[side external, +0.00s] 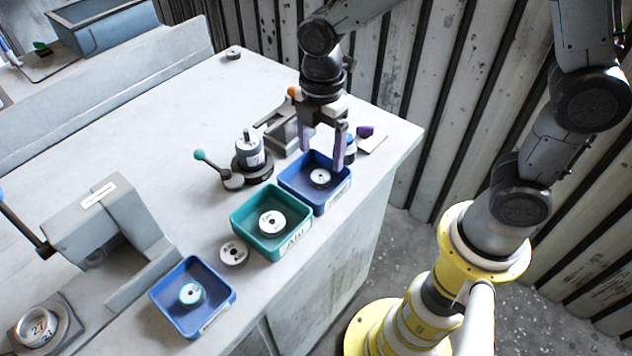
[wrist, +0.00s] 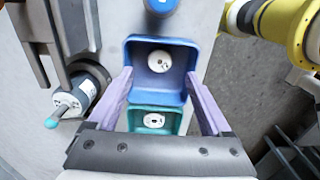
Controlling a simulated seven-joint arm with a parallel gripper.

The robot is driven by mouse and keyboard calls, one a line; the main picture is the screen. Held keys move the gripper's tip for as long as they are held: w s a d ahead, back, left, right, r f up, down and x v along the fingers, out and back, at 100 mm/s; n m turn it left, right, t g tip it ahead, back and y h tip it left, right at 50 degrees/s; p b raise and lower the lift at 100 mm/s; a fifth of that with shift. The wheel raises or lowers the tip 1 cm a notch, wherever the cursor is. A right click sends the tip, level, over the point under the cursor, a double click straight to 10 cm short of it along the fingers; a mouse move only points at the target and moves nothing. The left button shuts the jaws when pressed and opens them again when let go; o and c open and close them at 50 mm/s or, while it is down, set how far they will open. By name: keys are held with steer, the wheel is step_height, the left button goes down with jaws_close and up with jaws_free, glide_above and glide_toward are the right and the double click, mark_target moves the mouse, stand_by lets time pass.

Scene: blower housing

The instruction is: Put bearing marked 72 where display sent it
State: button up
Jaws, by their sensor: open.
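My gripper (side external: 323,157) is open and empty, with its purple fingers over the far blue tray (side external: 334,202). A pale ring-shaped bearing (side external: 320,177) lies in that tray, and it shows between the fingers in the wrist view (wrist: 159,61). A white bearing (side external: 271,222) lies in the teal tray (side external: 246,236). Another bearing (side external: 233,253) lies on the bench beside the teal tray. A teal-centred one (side external: 192,293) lies in the near blue tray (side external: 218,319). I cannot read a 72 on any bearing. I cannot make out a display.
A motor-like cylinder (side external: 249,152) with a teal-knobbed lever (side external: 209,163) stands left of the far blue tray. A grey press (side external: 100,222) stands at left, near a round part marked 27 (side external: 37,328). A small ring (side external: 233,54) lies at the back. The bench centre is clear.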

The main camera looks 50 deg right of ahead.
step_height(320, 180, up, 12)
stand_by(0.4)
steer(key=shift+r, duration=0.1)
steer(key=s+d+r+m+t, duration=0.3)
steer(key=s+d+r+m, duration=0.15)
steer(key=s+d, duration=0.3)
steer(key=s+d+f+m+t, duration=0.1)
steer(key=s+f+m, duration=0.4)
steer(key=m, duration=0.8)
steer(key=s+t, duration=0.1)
steer(key=s, duration=0.2)
steer(key=shift+d+f+t, duration=0.2)
steer(key=shift+d+t, duration=0.1)
steer(key=shift+d, duration=0.05)
steer(key=shift+m, duration=0.25)
